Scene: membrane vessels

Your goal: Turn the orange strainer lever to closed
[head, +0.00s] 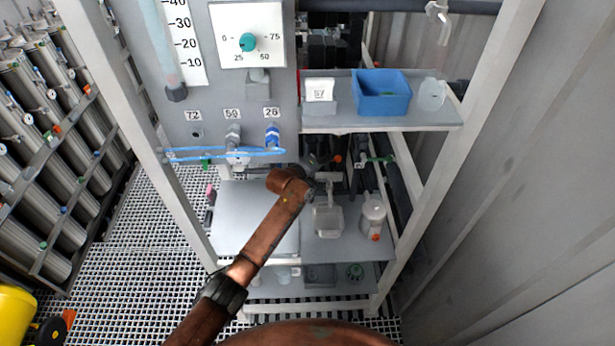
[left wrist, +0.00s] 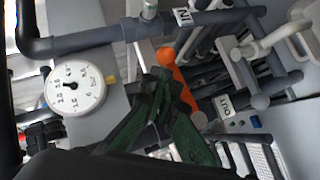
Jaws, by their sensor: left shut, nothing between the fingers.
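The orange strainer lever (left wrist: 175,75) shows in the left wrist view, slanting from upper left to lower right just beyond my fingertips. My left gripper (left wrist: 160,82) has dark green fingers that come together, shut and empty, and overlap part of the lever in the picture. I cannot tell whether they touch it. In the head view my left arm reaches up into the rack, and its gripper (head: 313,165) is small and dark among the pipes below the panel. A small orange spot (head: 337,158) shows just right of it; I cannot tell if it is the lever. My right gripper is out of view.
Grey pipes with an IN label (left wrist: 183,16) and an OUT label (left wrist: 224,106) surround the lever. A round gauge (left wrist: 75,88) is at left. In the head view, a blue bin (head: 382,92) stands on the shelf above right, and a metal post (head: 490,85) borders the rack.

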